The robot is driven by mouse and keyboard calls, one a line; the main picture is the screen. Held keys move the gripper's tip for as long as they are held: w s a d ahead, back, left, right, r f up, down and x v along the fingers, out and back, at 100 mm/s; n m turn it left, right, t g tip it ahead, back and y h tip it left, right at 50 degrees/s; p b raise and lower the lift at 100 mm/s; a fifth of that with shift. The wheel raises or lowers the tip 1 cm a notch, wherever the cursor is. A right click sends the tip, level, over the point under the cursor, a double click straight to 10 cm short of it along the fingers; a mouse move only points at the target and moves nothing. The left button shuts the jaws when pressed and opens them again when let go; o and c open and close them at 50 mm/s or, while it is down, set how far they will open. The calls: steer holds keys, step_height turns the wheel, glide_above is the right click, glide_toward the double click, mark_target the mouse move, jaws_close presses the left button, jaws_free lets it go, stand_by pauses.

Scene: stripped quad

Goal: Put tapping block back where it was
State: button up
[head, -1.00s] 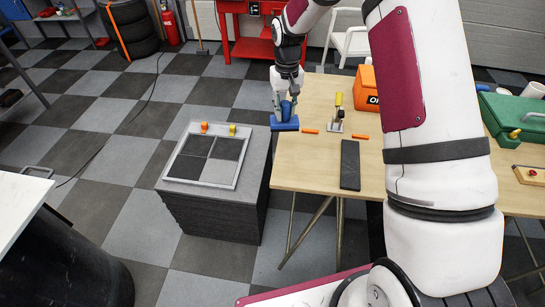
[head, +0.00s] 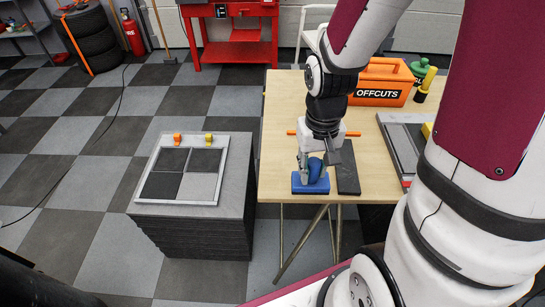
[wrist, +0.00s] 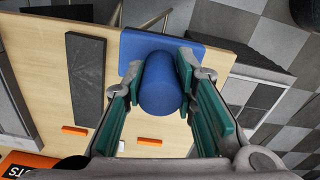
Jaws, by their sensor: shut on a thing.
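The tapping block (head: 310,184) is blue, with a flat base plate and a round upright handle. It is at the front left corner of the wooden table (head: 283,150), left of a dark flat bar (head: 347,170). My gripper (head: 316,167) is shut on the handle from above. In the wrist view, the green-padded fingers (wrist: 163,95) flank the blue handle (wrist: 160,84), with the base plate (wrist: 135,48) beyond. I cannot tell whether the plate touches the table. Two orange strips (wrist: 75,130) (wrist: 149,141) lie on the table behind the block.
An orange box marked OFFCUTS (head: 378,96) stands at the back of the table. A grey flat tray (head: 399,145) lies at the right. A dark stacked plinth (head: 235,195) with a framed checker panel (head: 220,185) stands left of the table, across a narrow gap.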

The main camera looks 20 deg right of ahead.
steer(key=shift+w+a+f+p, duration=0.15)
steer(key=shift+w+a+f, duration=0.65)
steer(key=shift+w, duration=1.25)
steer(key=shift+w+a+f+p, duration=0.15)
steer(key=shift+w+a+f, duration=0.65)
steer(key=shift+w, duration=1.2)
steer(key=shift+w+a+f+p, duration=0.15)
steer(key=shift+w+a+f, duration=0.65)
steer(key=shift+w, duration=1.25)
steer(key=shift+f, duration=0.15)
steer(key=o, duration=1)
